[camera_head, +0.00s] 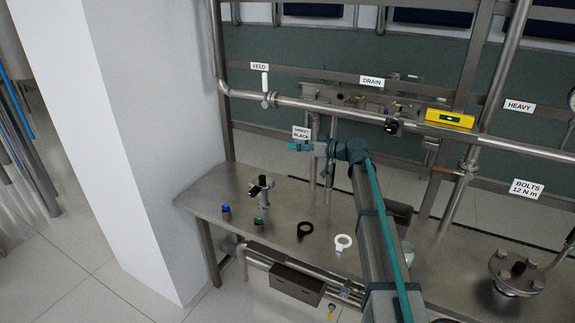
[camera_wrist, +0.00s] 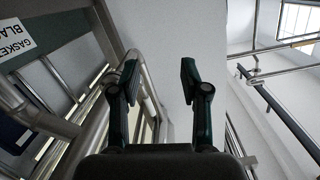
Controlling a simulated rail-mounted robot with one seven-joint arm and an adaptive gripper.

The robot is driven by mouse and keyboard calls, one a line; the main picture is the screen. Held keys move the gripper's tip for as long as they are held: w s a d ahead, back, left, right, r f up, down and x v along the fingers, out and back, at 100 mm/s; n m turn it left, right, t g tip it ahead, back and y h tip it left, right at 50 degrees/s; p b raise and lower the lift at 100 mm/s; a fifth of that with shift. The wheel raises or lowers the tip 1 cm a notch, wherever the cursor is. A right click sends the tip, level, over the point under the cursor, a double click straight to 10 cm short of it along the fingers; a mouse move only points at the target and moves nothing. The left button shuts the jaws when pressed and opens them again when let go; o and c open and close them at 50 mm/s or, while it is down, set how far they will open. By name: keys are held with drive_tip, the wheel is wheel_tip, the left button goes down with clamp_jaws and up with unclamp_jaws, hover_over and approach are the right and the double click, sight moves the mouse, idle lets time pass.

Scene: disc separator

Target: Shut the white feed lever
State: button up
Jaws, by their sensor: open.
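The white feed lever (camera_head: 265,82) stands upright on its valve (camera_head: 268,100), on the horizontal steel pipe at the upper left in the head view. The FEED label (camera_head: 259,66) is just above it. My gripper (camera_head: 296,147) is below and to the right of the lever, apart from it, pointing left in the head view. In the wrist view my gripper (camera_wrist: 160,80) shows two dark fingers spread apart with nothing between them. I cannot make out the lever in the wrist view.
A GASKET BLACK label (camera_head: 301,133) is close to my gripper. A yellow level (camera_head: 450,118) is by the pipe to the right. The steel bench (camera_head: 200,200) holds a black ring (camera_head: 304,230), a white ring (camera_head: 343,242) and small fittings. A white pillar (camera_head: 130,130) is at left.

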drive_tip(key=s+a+f+h+p, duration=0.1)
drive_tip(key=s+a+f, duration=0.1)
drive_tip(key=s+f, duration=0.3)
drive_tip(key=shift+f+g, duration=0.3)
drive_tip(key=shift+f, duration=0.25)
